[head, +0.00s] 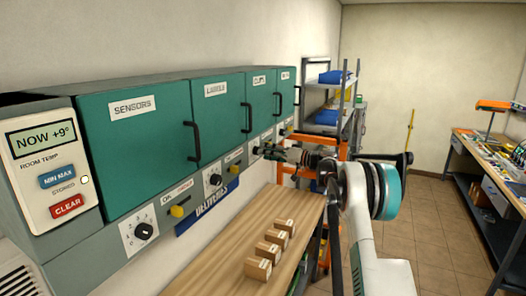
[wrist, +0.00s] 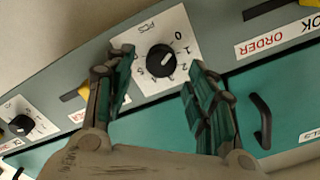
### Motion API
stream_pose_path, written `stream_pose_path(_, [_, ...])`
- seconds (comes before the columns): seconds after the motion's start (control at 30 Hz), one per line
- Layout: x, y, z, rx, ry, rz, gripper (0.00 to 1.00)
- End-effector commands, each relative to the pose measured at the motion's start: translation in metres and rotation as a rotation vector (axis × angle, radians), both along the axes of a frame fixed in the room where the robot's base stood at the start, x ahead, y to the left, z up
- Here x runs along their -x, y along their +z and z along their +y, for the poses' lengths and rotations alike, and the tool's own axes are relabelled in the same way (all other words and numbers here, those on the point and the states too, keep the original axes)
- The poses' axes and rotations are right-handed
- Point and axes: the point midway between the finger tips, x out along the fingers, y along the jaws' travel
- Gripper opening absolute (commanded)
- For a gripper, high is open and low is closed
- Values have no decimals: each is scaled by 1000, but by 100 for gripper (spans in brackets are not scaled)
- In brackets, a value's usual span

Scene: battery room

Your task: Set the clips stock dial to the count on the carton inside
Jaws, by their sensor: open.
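The clips door (head: 262,92) is a closed teal cabinet door with a dark handle; no carton inside is visible. In the wrist view, which is turned upside down, a black dial knob (wrist: 160,61) sits on a white numbered plate below the cabinets. Its white mark points up and right in that view, towards the 0 and 1; I cannot tell which exactly. My gripper (wrist: 158,92) is open, one finger on each side of the knob, with no clear contact. In the head view my gripper (head: 283,153) is at the panel below the clips door, and hides part of it.
Closed sensors (head: 135,140) and labels (head: 217,115) doors stand to the left, with a room-temperature panel (head: 50,165) at the end. A wooden bench (head: 230,285) below holds several small cartons. Shelves stand behind; a cluttered workbench is at right. Open floor (head: 425,225) lies between.

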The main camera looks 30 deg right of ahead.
Motion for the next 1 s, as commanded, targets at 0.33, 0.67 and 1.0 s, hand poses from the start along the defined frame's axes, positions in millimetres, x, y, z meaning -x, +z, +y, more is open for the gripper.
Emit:
stream_pose_path(0.33, [-18, 0, 14, 0, 0, 0, 51])
stream_pose_path(0.67, [-18, 0, 14, 0, 0, 0, 24])
stream_pose_path(1.0, [-18, -1, 14, -7, 0, 6, 7])
